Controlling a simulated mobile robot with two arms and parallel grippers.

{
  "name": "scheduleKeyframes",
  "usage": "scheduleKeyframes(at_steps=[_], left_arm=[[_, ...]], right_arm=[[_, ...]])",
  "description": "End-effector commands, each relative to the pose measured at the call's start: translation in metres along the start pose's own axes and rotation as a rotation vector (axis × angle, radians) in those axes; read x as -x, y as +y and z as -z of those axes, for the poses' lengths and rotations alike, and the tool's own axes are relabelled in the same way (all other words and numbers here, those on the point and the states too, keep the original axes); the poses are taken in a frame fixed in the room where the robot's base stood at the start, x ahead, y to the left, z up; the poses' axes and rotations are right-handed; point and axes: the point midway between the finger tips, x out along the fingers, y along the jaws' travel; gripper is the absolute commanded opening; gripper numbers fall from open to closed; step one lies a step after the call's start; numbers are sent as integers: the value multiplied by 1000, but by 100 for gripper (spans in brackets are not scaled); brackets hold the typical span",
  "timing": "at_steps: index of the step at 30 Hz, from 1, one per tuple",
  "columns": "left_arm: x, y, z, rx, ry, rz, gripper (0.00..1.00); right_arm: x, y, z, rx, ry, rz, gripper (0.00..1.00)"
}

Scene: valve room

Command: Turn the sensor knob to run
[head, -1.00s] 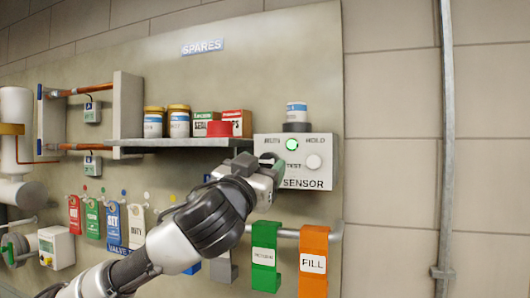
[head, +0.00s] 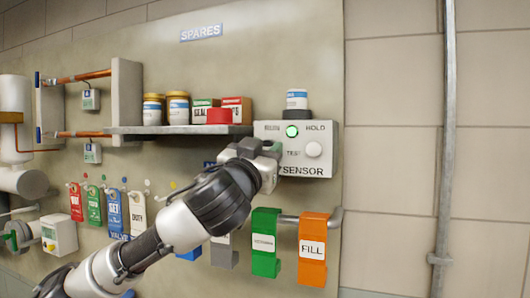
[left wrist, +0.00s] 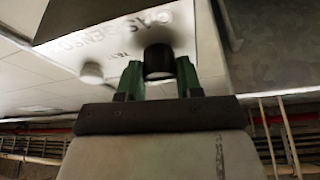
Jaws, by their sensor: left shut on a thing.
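The sensor box (head: 322,160) is a pale panel on the wall board, marked SENSOR, HOLD and TEST; a left label is too blurred to read surely. It has a lit green lamp (head: 292,131) and a white round button (head: 313,150). My left gripper (head: 266,151) is at the box's left side and hides the knob there. In the left wrist view, the black knob (left wrist: 159,62) sits between the green fingertips of my left gripper (left wrist: 158,78), which is shut on it. The knob's pointer direction cannot be seen. My right gripper is not in view.
A shelf (head: 160,130) with jars and boxes is left of the box. Coloured tags hang lower left. The wall at right is clear except a pipe (head: 446,140).

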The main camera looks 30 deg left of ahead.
Motion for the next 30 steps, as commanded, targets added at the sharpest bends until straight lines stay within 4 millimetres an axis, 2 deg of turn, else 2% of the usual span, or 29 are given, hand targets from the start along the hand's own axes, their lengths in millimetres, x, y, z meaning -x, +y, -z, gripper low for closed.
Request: scheduleKeyframes(at_steps=[8, 18, 30], left_arm=[[2, 3, -7, 108, -2, 39, 12], [2, 5, -6, 382, -4, 150, 12], [0, 5, -2, 731, -7, 297, 12]], right_arm=[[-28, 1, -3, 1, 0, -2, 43], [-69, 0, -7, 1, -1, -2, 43], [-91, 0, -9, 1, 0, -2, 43]])
